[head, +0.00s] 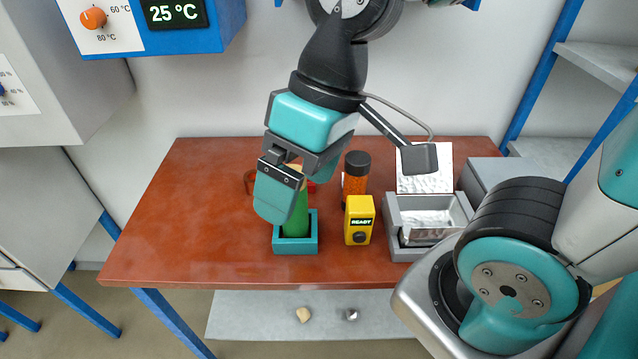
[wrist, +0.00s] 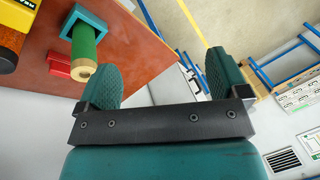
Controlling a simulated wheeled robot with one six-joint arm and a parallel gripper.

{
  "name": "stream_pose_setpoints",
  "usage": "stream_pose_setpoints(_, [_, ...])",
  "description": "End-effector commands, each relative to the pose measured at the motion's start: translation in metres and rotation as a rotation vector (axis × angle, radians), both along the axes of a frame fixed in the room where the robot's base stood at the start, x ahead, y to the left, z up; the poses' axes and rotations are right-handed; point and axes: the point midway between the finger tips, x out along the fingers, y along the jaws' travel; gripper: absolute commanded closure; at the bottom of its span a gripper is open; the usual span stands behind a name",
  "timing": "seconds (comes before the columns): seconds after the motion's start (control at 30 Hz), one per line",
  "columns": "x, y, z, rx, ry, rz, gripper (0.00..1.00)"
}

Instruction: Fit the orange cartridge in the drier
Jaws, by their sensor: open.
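The orange cartridge (head: 355,184), a cylinder with a black cap, stands upright on the table behind a yellow box marked READY (head: 359,220). In the wrist view its orange body (wrist: 11,38) and dark cap seem to show at the left edge. I cannot tell for sure which thing is the drier; a grey box (head: 391,220) with a raised lid and a shiny lining stands at the table's right. My gripper (wrist: 160,64) is open and empty, its fingers apart. In the head view its teal finger hides part of a green cylinder (head: 298,218). The cartridge is to its right.
The green cylinder stands in a teal square holder (head: 295,247). A red object (wrist: 66,66) lies near it. A blue unit (head: 228,22) showing 25 °C hangs upper left. The left of the red-brown table (head: 190,220) is clear. Small items lie on a low shelf (head: 250,315).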

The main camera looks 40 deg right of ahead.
Motion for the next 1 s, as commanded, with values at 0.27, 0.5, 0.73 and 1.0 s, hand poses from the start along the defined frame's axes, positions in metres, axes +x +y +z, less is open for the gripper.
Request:
stream_pose_setpoints(0.27, [0.134,-0.138,-0.023,-0.161,0.229,-1.154,0.07])
stream_pose_setpoints(0.5, [0.167,-0.236,-0.043,-0.217,0.325,-1.806,0.07])
stream_pose_setpoints(0.73, [0.168,-0.242,-0.077,-0.224,0.337,-1.857,0.07])
stream_pose_setpoints(1.0, [0.168,-0.242,-0.137,-0.223,0.335,-1.853,0.07])
